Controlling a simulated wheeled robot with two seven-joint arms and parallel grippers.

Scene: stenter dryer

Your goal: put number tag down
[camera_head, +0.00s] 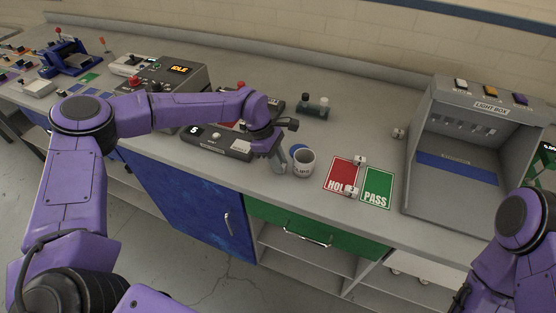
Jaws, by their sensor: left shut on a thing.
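A dark box marked 5 (208,139) lies to the left, partly behind my left arm. My right arm shows at the lower right, with its gripper out of view.
A red HOLD card (340,172) and green PASS card (377,187) lie right of the mug, with small pale blocks on or near them. A grey light box (440,115) stands further right. A control box with an IDLE display (180,69) stands at back left.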

